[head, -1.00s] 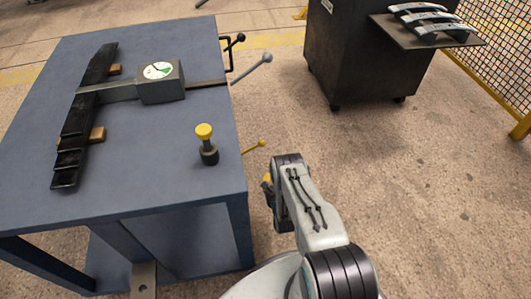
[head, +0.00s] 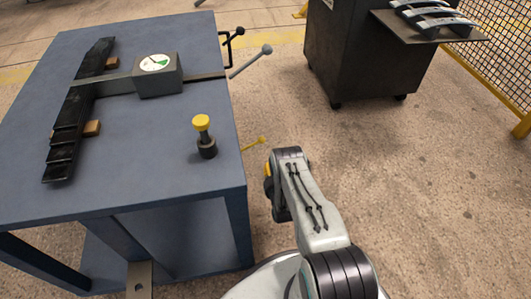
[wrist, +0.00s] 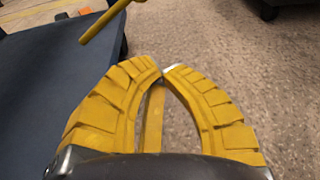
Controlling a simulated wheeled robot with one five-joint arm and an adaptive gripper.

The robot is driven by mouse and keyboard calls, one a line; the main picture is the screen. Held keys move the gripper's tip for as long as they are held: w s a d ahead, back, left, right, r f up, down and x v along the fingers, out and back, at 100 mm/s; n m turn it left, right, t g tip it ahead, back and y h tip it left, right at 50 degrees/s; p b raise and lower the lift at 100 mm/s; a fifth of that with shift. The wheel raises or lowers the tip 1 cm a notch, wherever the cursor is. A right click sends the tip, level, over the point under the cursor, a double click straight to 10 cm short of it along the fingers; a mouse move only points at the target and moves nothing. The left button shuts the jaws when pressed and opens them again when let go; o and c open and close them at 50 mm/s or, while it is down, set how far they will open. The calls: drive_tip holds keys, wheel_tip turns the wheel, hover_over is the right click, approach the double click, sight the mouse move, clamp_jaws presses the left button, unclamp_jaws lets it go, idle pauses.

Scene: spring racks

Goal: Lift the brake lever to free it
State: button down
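A thin yellow lever (head: 253,145) with a small ball end sticks out from the right edge of the blue table. It also shows in the wrist view as a yellow rod (wrist: 105,22) at the top, ahead of and left of my fingertips, not touching them. A longer grey lever (head: 251,61) with a ball end sticks out farther back. No label shows which one is the brake lever. My gripper (wrist: 162,71) has its yellow fingertips together, with no lever between them. In the head view it is mostly hidden behind my wrist, right of the yellow lever.
The blue table (head: 110,180) carries a dark leaf spring (head: 78,110), a gauge box (head: 158,76) and a yellow-topped knob (head: 203,135). A black crank (head: 231,45) juts from its far right edge. A dark cabinet (head: 350,60) stands behind. Floor to the right is clear.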

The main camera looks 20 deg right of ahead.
sight(252, 145)
drive_tip(key=w+d+r+b, duration=0.1)
drive_tip(key=w+b, duration=0.7)
drive_tip(key=b, duration=0.2)
drive_tip(key=shift+w+d+r, duration=0.15)
drive_tip(key=shift+d+r, duration=0.1)
drive_tip(key=shift+r, duration=0.15)
drive_tip(key=shift+r, duration=0.1)
drive_tip(key=shift+w+a+r, duration=0.1)
drive_tip(key=shift+w+r, duration=0.2)
drive_tip(key=shift+r, duration=0.4)
